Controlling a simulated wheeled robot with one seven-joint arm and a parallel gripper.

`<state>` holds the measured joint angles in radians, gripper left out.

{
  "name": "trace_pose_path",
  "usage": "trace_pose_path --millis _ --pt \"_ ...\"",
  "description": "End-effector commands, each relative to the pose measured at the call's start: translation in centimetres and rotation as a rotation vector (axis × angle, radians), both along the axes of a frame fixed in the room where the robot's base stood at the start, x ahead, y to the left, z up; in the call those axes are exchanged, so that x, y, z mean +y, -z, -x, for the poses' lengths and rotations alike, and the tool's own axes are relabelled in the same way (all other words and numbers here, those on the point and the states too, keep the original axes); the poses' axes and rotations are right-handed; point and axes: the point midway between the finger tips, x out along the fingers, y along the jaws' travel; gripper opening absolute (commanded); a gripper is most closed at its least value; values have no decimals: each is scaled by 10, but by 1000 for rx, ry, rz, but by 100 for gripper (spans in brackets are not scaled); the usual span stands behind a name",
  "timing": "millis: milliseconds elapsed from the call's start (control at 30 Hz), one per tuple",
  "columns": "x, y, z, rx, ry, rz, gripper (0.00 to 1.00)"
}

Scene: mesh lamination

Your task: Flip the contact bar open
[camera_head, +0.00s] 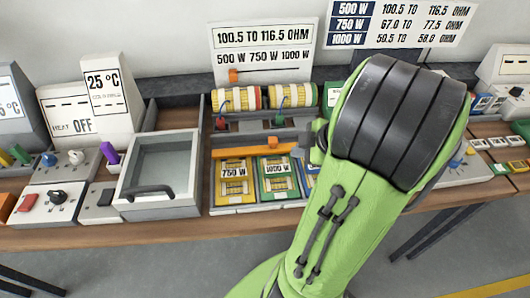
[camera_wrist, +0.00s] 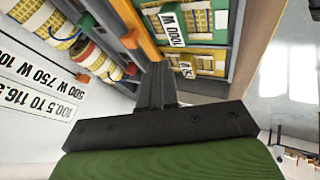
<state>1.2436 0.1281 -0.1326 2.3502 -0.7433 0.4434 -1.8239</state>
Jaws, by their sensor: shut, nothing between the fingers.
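The orange contact bar (camera_head: 250,151) lies across the test fixture, along the back edge of a row of labelled cards. It has a small orange tab (camera_head: 272,140) on its back side. The bar also shows in the wrist view (camera_wrist: 136,22), running up to the tip of my gripper. My gripper (camera_head: 299,152) is at the right end of the bar, and my green arm hides part of the fixture there. In the wrist view my gripper's dark fingers (camera_wrist: 156,72) are together and empty. I cannot tell whether they touch the bar.
Behind the bar stand yellow and green ribbed rolls (camera_head: 292,95) and a white sign (camera_head: 263,50). Control boxes (camera_head: 50,202) stand farther left. The cards (camera_head: 235,180) lie in front of the bar.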

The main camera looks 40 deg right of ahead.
Motion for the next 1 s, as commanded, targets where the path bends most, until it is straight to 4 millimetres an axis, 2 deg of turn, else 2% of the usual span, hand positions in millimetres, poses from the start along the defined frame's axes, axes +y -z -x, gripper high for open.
trace_pose_path --millis 233,367,833,1000 --pt "0 -2 0 -1 -4 4 0" --pt "0 4 -4 0 -4 1 0" --pt "6 83 -63 1 -6 -1 0" --pt "-13 77 -86 0 -4 3 0"
